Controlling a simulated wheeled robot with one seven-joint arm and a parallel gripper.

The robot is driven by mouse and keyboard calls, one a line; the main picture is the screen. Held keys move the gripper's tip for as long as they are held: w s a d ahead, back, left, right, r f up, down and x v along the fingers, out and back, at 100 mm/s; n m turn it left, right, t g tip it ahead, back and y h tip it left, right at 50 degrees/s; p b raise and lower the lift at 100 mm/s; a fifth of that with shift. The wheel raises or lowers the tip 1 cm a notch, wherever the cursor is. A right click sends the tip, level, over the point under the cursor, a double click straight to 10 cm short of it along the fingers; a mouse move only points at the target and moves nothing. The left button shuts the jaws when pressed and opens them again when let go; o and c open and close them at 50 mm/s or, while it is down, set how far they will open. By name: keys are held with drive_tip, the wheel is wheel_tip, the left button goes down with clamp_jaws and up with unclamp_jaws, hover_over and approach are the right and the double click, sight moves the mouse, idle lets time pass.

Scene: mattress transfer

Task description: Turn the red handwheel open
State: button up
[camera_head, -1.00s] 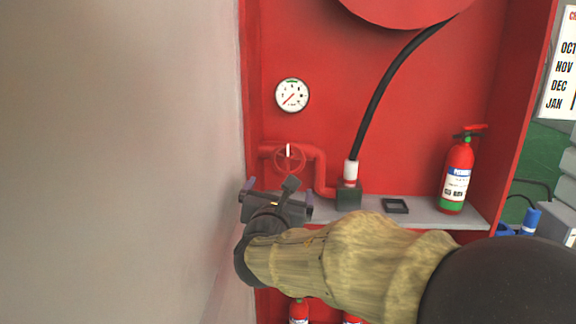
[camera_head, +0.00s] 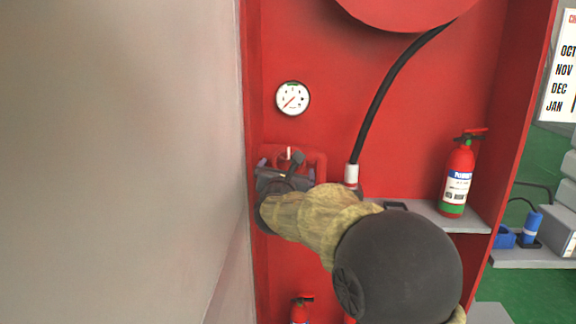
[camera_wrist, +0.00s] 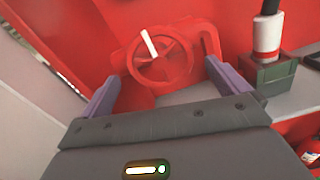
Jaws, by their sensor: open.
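The red handwheel (camera_wrist: 162,62) sits on a red pipe in the wrist view, with a white handle or marker (camera_wrist: 149,43) at its upper part. My gripper (camera_wrist: 161,92) is open, its two purple fingers on either side of and just short of the wheel, with nothing between them that I can see held. In the head view my gripper (camera_head: 283,178) covers most of the handwheel; only the white marker (camera_head: 288,153) and bits of red show above it. Whether a finger touches the wheel I cannot tell.
A pressure gauge (camera_head: 292,99) is on the red cabinet back above. A black hose (camera_head: 384,100) runs down to a white and red fitting (camera_head: 351,174). A fire extinguisher (camera_head: 458,178) stands on the grey shelf (camera_head: 432,214) at right. A pale wall (camera_head: 120,160) borders the left.

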sight(288, 165)
drive_tip(key=w, duration=0.4)
drive_tip(key=shift+w+d, duration=0.15)
drive_tip(key=shift+w, duration=0.05)
drive_tip(key=c, duration=0.9)
drive_tip(key=shift+o, duration=0.2)
